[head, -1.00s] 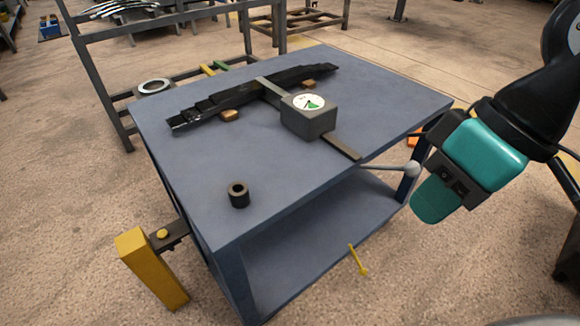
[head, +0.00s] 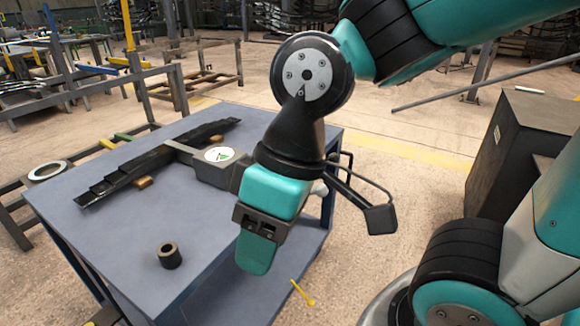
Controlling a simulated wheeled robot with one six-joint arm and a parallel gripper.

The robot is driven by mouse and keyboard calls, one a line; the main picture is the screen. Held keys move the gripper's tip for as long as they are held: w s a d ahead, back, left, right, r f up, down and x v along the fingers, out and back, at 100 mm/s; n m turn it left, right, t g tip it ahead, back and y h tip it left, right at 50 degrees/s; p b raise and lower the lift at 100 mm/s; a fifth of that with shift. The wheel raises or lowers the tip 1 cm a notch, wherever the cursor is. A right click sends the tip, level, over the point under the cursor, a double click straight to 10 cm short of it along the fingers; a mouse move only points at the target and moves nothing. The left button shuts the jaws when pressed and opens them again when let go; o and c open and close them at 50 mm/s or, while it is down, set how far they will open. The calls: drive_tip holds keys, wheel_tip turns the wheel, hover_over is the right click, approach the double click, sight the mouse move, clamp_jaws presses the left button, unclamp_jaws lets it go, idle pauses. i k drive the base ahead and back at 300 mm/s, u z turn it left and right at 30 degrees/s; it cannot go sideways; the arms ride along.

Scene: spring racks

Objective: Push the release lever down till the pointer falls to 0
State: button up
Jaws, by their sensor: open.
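The dial (head: 219,154), a white face with a green patch, sits on top of a dark grey gauge box (head: 208,172) on the blue bench. Its pointer is too small to read. A pale ball knob (head: 320,188), apparently the release lever's end, shows just right of my wrist at the bench's right side; its rod is hidden behind my arm. My gripper (head: 256,250), with a teal tip pointing down, hangs in front of the bench's right edge, left of the knob in the picture. It is open and holds nothing visible; I cannot tell its distance from the knob.
A stack of black leaf springs (head: 150,165) lies on the bench (head: 110,225), with the gauge arm reaching to it. A dark bushing (head: 169,256) stands near the front. A yellow handle (head: 303,293) sticks out low. A dark cabinet (head: 520,150) stands right.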

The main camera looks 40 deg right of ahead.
sight(332, 157)
drive_tip(key=u, duration=0.15)
drive_tip(key=i, duration=0.3)
drive_tip(key=z, duration=1.2)
